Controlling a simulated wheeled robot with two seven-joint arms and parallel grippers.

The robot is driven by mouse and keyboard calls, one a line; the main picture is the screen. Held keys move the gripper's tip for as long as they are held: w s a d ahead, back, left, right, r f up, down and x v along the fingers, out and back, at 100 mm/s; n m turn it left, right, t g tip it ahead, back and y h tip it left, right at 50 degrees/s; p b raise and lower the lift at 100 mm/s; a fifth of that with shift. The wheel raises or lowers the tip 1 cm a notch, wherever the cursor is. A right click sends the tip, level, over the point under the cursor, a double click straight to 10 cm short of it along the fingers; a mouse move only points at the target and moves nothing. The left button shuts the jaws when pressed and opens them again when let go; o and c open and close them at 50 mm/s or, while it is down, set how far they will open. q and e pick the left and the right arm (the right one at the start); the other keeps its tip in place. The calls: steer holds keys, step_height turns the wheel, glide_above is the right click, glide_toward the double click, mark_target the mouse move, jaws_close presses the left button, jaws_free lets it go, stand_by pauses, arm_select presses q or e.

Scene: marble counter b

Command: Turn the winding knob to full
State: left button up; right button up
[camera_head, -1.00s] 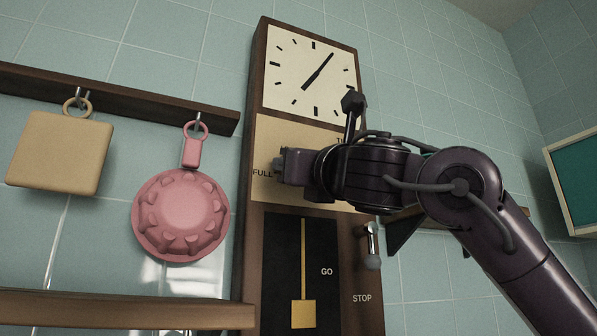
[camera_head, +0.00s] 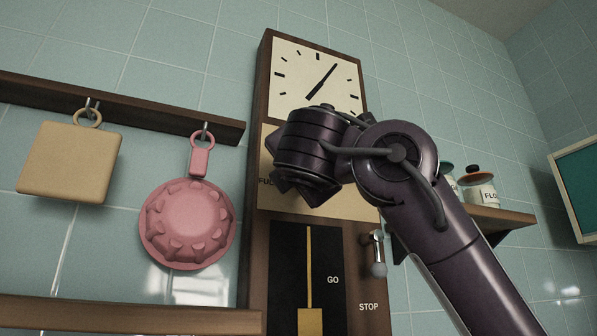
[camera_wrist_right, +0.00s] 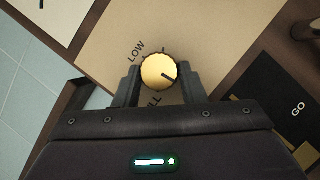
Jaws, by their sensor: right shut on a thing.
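The winding knob (camera_wrist_right: 160,72) is a round gold knob with a dark mark, on the cream panel (camera_wrist_right: 105,40) of the clock. In the right wrist view its mark points to the lower right. LOW is readable at its upper left; the FULL label below is partly covered. My right gripper (camera_wrist_right: 160,76) is shut on the knob, one finger on each side. In the head view my right wrist covers the knob and most of the panel of the tall wooden clock (camera_head: 258,230); part of FULL shows at its left. My left gripper is out of view.
A lever (camera_head: 377,255) sits on the clock's right side, by GO and STOP labels. A pink pan-shaped item (camera_head: 188,222) and a tan board (camera_head: 70,163) hang from a rail at left. Jars (camera_head: 480,188) stand on a shelf (camera_head: 505,220) at right.

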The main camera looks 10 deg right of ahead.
steer(key=shift+a+r+m+g+h+p, duration=0.15)
steer(key=shift+m+g+p, duration=0.65)
steer(key=shift+m, duration=1.45)
steer(key=shift+d+r+m+g+h+p, duration=0.15)
steer(key=shift+m+g+p, duration=0.6)
steer(key=shift+m, duration=1.55)
steer(key=shift+a+r+m+g+h+p, duration=0.2)
steer(key=shift+m+g+p, duration=0.2)
steer(key=shift+m+g, duration=1.3)
steer(key=shift+m+t, duration=0.45)
steer(key=shift+m, duration=0.2)
steer(key=o, duration=1)
steer(key=shift+d, duration=0.1)
steer(key=b+v, duration=0.2)
steer(key=v, duration=0.6)
steer(key=shift+b, duration=0.4)
